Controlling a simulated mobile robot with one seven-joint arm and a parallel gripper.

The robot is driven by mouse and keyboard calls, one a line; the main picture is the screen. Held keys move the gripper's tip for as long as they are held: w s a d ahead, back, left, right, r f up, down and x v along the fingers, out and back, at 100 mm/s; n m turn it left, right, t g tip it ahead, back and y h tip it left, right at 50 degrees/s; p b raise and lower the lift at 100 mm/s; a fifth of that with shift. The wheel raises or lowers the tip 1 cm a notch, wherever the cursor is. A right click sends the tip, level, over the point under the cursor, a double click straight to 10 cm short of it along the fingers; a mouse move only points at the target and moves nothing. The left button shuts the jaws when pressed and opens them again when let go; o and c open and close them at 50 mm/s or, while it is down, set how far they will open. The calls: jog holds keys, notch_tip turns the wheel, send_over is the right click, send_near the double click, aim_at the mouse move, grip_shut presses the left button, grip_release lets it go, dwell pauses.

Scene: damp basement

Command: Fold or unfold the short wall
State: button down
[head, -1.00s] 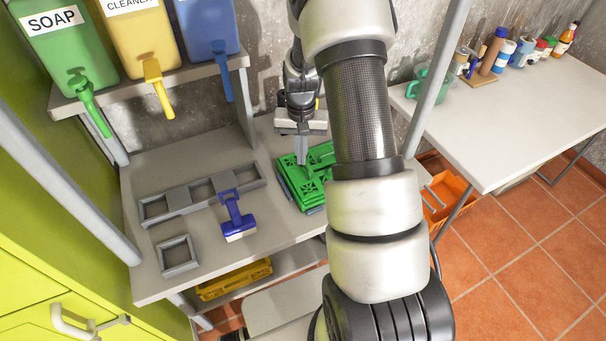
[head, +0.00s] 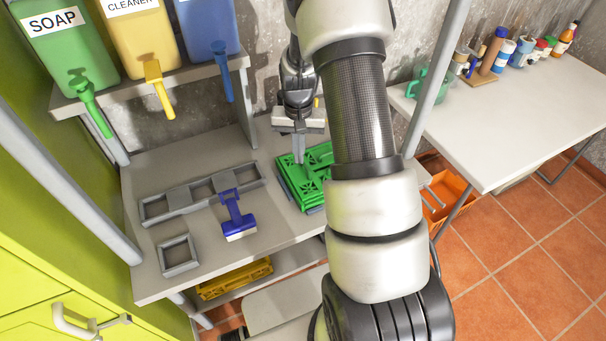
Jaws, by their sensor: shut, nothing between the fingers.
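A green folding crate (head: 294,187) lies on the grey workbench, right of the blue brush. It looks flat, with its lattice walls folded down. My arm hides its right part, so I cannot tell which wall is the short one. My gripper (head: 299,160) is shut and empty. It points down at the crate's back left part; whether the fingertips touch it or hover just above, I cannot tell.
A blue brush (head: 236,216), a three-bay grey holder (head: 180,199) and a small grey frame (head: 178,254) lie left on the bench. A white table (head: 515,120) stands right.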

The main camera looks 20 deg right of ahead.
jog(key=shift+a+r, duration=0.1)
jog(key=shift+r, duration=0.1)
jog(key=shift+a+r, duration=0.2)
jog(key=shift+r, duration=0.05)
jog(key=shift+a+r, duration=0.1)
jog(key=shift+r, duration=0.05)
dwell(0.3)
jog(key=shift+a+r+p, duration=0.25)
jog(key=shift+r+p, duration=0.1)
jog(key=shift+p, duration=0.05)
jog(key=shift+a+r+p, duration=0.3)
jog(key=shift+a+r, duration=0.15)
jog(key=shift+r, duration=0.15)
dwell(0.7)
jog(key=shift+a+r, duration=0.25)
jog(key=shift+r, duration=0.05)
jog(key=shift+a+r, duration=0.1)
jog(key=shift+r, duration=0.05)
dwell(0.4)
jog(key=shift+a+r+p, duration=0.2)
jog(key=shift+r+p, duration=0.1)
jog(key=shift+p, duration=0.1)
